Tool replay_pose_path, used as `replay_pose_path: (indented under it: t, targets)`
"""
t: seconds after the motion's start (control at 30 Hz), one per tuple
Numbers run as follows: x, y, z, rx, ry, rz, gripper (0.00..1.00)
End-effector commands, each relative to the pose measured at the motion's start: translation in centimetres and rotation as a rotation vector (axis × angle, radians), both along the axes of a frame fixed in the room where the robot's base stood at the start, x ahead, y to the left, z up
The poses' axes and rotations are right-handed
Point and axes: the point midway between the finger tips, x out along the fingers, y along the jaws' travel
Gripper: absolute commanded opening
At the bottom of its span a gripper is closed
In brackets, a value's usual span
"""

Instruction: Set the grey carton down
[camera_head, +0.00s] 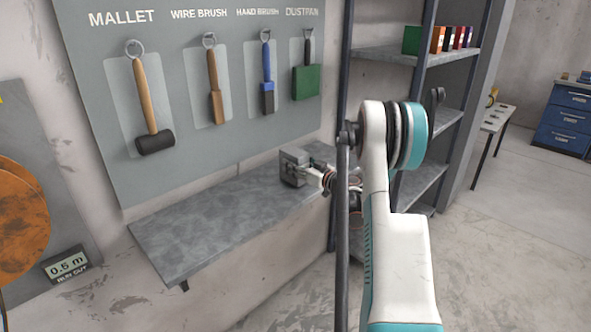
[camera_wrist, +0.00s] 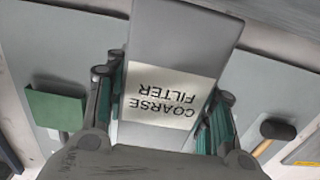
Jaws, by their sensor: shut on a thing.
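The grey carton (camera_head: 293,168) is at the right part of the grey wall shelf (camera_head: 205,222) in the head view. I cannot tell whether its underside touches the shelf or hangs just above it. My gripper (camera_head: 308,174) reaches it from the right, and my arm hides part of the wrist. In the wrist view the carton (camera_wrist: 182,35) has a pale label reading "COARSE FILTER", shown upside down. The fingers of my gripper (camera_wrist: 163,100) are shut on its two sides.
A tool board (camera_head: 225,130) above the shelf holds a mallet (camera_head: 149,100), wire brush, hand brush and green dustpan (camera_head: 306,82). A dark-framed rack (camera_head: 385,57) stands right of the shelf. The shelf's left and middle are bare.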

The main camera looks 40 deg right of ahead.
Motion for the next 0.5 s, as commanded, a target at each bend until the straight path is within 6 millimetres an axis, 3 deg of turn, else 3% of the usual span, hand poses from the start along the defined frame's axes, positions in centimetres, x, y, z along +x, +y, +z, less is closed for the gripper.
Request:
replay_pose_path:
  t: [0.07,0.4,0.43,0.5]
  targets:
    - [-0.01,0.00,-0.89,0.000,-0.001,0.000,0.18]
    - [-0.02,0.01,-1.09,0.000,0.000,0.000,0.18]
    - [-0.02,0.01,-1.15,0.000,0.000,0.000,0.52]
    - [-0.02,0.01,-1.06,0.000,0.000,0.000,0.68]
